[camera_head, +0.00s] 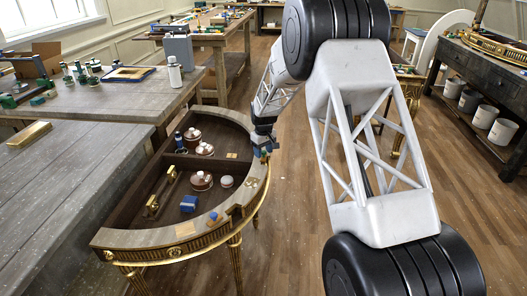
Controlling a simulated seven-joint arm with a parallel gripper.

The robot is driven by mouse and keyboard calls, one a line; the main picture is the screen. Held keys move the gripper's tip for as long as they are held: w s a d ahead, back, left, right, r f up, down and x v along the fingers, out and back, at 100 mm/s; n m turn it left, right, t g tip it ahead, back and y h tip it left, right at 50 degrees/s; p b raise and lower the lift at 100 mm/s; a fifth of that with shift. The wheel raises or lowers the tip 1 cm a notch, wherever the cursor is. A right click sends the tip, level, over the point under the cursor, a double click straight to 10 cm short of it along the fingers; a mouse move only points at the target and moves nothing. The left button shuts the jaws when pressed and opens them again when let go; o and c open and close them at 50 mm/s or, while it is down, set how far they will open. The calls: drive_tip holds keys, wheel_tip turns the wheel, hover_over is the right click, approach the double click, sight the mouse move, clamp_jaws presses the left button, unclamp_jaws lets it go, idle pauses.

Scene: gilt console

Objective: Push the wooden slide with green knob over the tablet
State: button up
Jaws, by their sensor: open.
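A half-round gilt console (160,243) stands left of centre, its dark recessed top holding small items. My gripper (262,150) is over the console's right rim at the far end of my arm. It is small and dark here, open, with blue-green bits close by its tips. I cannot tell whether one of these is the green knob of the wooden slide, or whether the gripper touches it.
Lidded copper-coloured pots (201,181), a blue block (188,203) and brass handles (151,206) are in the recess. A grey workbench (60,180) adjoins on the left, with a gold bar (29,134) on it. Wooden floor is free right of the console.

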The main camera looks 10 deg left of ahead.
sight(264, 152)
drive_tip(key=shift+r, duration=0.1)
drive_tip(key=shift+r, duration=3.8)
